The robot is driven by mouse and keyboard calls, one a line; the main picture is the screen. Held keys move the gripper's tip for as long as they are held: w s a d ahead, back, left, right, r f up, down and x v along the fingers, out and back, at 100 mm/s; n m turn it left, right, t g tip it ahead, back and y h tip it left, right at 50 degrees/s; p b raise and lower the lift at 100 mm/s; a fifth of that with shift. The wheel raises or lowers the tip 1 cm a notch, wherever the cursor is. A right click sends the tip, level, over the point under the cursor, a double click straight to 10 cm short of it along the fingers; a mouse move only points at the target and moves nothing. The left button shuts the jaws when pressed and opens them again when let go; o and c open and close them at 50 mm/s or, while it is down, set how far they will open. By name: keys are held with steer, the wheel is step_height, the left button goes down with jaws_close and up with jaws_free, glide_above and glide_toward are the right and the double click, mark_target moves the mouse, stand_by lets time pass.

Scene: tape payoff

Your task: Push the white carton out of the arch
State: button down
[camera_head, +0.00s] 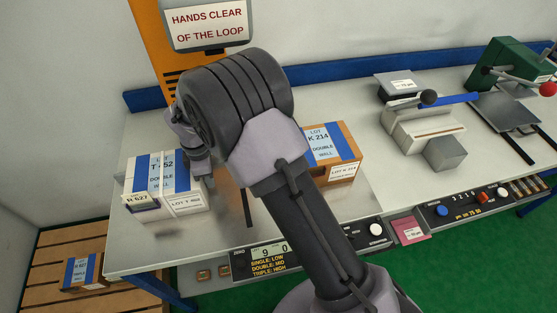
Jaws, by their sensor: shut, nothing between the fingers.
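The white carton (158,206) sits upright on the left of the grey table. It has a blue band, a pale strap and lot labels on its top and front. My gripper (207,178) points down at the carton's right side, close to it; I cannot tell whether they touch. The gripper is shut with nothing in it, and its tips are partly hidden. The arch shows as an orange upright (176,48) behind the carton, under a sign reading "HANDS CLEAR OF THE LOOP" (208,22). My arm hides much of the arch.
A brown carton (345,135) stands right of my arm, partly hidden. A display panel (268,258) is on the front edge. Grey and green machines (512,62) stand further right. A wooden pallet (45,255) with a small brown carton (84,272) is at lower left, below the table.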

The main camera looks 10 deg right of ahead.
steer(key=a+p, duration=0.1)
steer(key=a, duration=0.5)
steer(key=shift+d, duration=0.1)
